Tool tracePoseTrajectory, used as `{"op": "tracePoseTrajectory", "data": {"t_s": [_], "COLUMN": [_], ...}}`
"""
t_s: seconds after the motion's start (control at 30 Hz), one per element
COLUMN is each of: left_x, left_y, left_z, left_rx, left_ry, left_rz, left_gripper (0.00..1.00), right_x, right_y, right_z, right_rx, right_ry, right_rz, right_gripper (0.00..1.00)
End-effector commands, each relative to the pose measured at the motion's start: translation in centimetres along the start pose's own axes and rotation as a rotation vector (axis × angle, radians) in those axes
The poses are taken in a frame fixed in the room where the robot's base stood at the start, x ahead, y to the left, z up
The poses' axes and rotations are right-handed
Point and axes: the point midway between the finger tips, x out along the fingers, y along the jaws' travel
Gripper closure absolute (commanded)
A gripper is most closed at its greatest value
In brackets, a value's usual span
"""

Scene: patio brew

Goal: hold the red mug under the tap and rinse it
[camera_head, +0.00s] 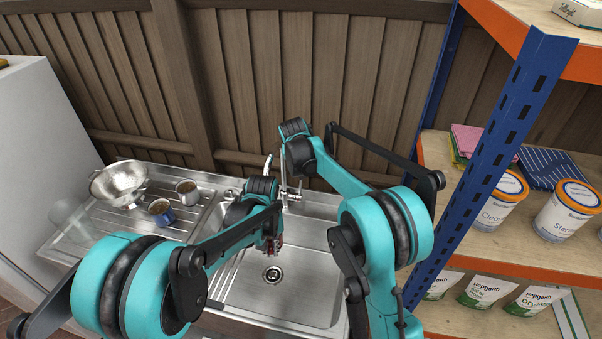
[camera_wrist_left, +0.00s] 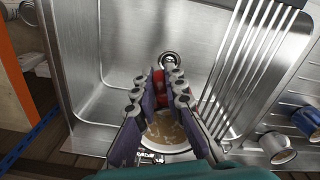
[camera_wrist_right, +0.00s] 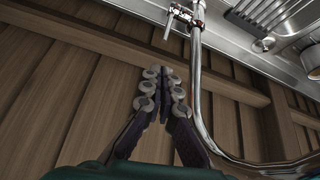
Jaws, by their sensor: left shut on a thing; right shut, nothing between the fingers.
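The red mug (camera_head: 275,247) is held over the sink (camera_head: 300,295) by my left gripper (camera_head: 268,238). In the left wrist view my left gripper (camera_wrist_left: 157,88) is shut on a red part of it. The mug's pale inside (camera_wrist_left: 167,130) shows brown residue and opens toward that camera; the fingers partly hide it. The chrome tap (camera_head: 288,193) stands at the sink's back edge, partly hidden by my arms. In the right wrist view its pipe (camera_wrist_right: 196,75) runs beside my right gripper (camera_wrist_right: 163,78), which is shut and empty. I see no clear stream of water.
A colander (camera_head: 118,184), a grey mug (camera_head: 187,191) and a blue mug (camera_head: 161,212) stand on the ribbed drainer left of the sink. A blue shelf post (camera_head: 480,170) and shelves with tubs and bags are close on the right. A wooden fence (camera_head: 265,80) is behind.

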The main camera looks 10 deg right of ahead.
Motion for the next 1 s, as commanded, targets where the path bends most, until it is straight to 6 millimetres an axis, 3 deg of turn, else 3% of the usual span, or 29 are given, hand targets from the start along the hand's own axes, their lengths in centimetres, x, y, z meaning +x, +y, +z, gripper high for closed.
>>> {"op": "tracePoseTrajectory", "data": {"t_s": [0.27, 0.6, 0.8, 1.0], "left_x": [0.0, 0.0, 0.0, 0.0], "left_y": [0.0, 0.0, 0.0, 0.0], "left_z": [0.0, 0.0, 0.0, 0.0], "left_rx": [0.000, 0.000, 0.000, 0.000], "left_ry": [0.000, 0.000, 0.000, 0.000], "left_rz": [0.000, 0.000, 0.000, 0.000], "left_gripper": [1.00, 1.00, 1.00, 1.00], "right_x": [3.0, 9.0, 10.7, 10.9], "right_y": [-0.4, -0.3, -0.3, -0.3], "right_z": [-0.2, -0.2, -0.2, -0.2], "right_rx": [0.004, 0.005, 0.004, 0.003], "right_ry": [-0.001, 0.000, 0.000, 0.000], "right_rz": [0.004, 0.004, 0.004, 0.004], "right_gripper": [1.00, 1.00, 1.00, 1.00]}}
